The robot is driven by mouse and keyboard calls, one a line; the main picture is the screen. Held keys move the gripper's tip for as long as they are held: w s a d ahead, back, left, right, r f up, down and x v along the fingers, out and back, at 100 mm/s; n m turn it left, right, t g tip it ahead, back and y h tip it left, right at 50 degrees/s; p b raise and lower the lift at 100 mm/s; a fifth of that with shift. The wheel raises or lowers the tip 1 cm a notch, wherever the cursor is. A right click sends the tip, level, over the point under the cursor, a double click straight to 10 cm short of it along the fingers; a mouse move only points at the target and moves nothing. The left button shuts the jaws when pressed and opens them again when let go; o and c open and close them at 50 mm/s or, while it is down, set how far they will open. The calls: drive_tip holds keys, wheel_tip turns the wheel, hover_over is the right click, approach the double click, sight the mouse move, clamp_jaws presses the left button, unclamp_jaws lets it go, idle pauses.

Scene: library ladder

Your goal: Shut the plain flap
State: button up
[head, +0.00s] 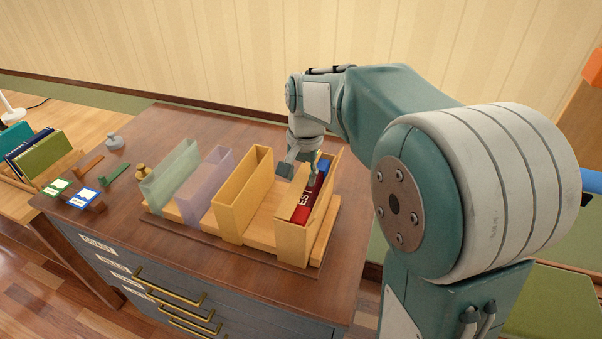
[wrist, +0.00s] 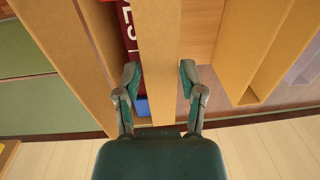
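A plain wooden holder (head: 262,232) at the right end of the rack has a red book (head: 304,212) and a blue book (head: 318,178) inside. I cannot tell for sure which part is the plain flap. My gripper (head: 300,172) points down at this holder's left wall, partly hidden by my arm. In the wrist view my gripper (wrist: 160,75) has its fingers apart, one on each side of a plain wooden panel (wrist: 158,35). Whether the fingers touch the panel is unclear. The red book (wrist: 128,40) shows just left of it.
An empty wooden holder (head: 230,205), a purple see-through holder (head: 200,190) and a green see-through one (head: 165,185) stand to the left. The cabinet's front (head: 200,300) has brass handles.

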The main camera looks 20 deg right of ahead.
sight(304, 181)
drive_tip(key=shift+o, duration=0.6)
drive_tip(key=shift+a, duration=0.1)
wheel_tip(304, 181, up, 12)
drive_tip(key=shift+s+d, duration=0.15)
drive_tip(key=shift+d, duration=0.15)
drive_tip(key=s+f+n+t, duration=0.2)
drive_tip(key=s+f+n, duration=0.1)
drive_tip(key=s, duration=0.7)
drive_tip(key=s+a+f+n+t, duration=0.1)
drive_tip(key=s+f+n+t, duration=0.2)
drive_tip(key=s, duration=0.8)
drive_tip(key=shift+f+n+h, duration=0.3)
drive_tip(key=shift+f+n, duration=0.3)
drive_tip(key=shift+f, duration=0.2)
